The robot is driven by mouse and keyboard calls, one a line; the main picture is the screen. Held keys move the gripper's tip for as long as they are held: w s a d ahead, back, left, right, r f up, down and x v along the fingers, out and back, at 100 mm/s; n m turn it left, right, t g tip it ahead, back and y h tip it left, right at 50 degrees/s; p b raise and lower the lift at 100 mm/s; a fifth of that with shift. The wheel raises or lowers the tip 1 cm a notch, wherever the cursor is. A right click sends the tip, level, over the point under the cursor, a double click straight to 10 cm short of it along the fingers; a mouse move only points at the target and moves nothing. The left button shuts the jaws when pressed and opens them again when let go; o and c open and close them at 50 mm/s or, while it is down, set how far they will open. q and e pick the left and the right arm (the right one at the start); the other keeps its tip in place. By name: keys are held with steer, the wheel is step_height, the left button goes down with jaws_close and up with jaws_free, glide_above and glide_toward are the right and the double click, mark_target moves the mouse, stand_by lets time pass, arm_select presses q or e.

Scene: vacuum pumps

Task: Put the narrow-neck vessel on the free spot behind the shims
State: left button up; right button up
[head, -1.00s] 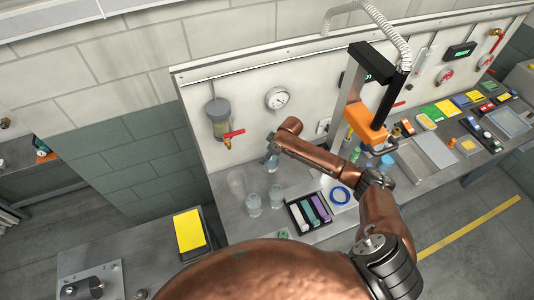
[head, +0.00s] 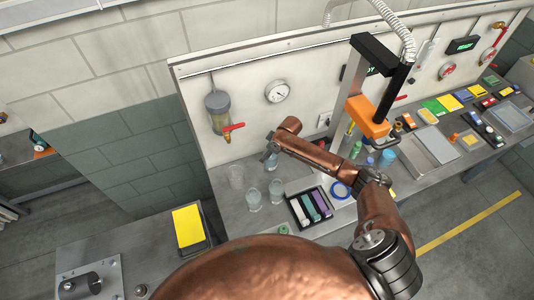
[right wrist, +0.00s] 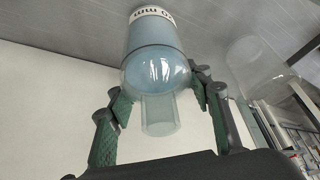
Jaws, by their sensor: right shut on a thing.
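The narrow-neck vessel (right wrist: 153,48) is pale blue glass with a marked white band at its base. In the right wrist view it appears neck-down, and the fingers of my right gripper (right wrist: 160,90) are shut on it around its neck. In the head view my right gripper (head: 271,151) is small and partly hidden by its arm, at the back left of the bench, with the vessel (head: 271,161) under it. The shims seem to be the coloured strips in a black tray (head: 296,213), to the right and nearer. My left gripper is not in view.
Clear glassware stands close by: a beaker (head: 236,176) and two vessels (head: 253,199) (head: 276,189). The wall panel (head: 240,75) with gauge and red-handled valve rises behind. An orange-headed stand (head: 367,117) is at right.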

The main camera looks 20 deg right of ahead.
steer(key=shift+w+f, duration=0.1)
steer(key=shift+f, duration=0.25)
steer(key=shift+f, duration=0.2)
stand_by(0.4)
steer(key=o, duration=1.7)
steer(key=shift+o, duration=0.4)
steer(key=shift+f, duration=0.15)
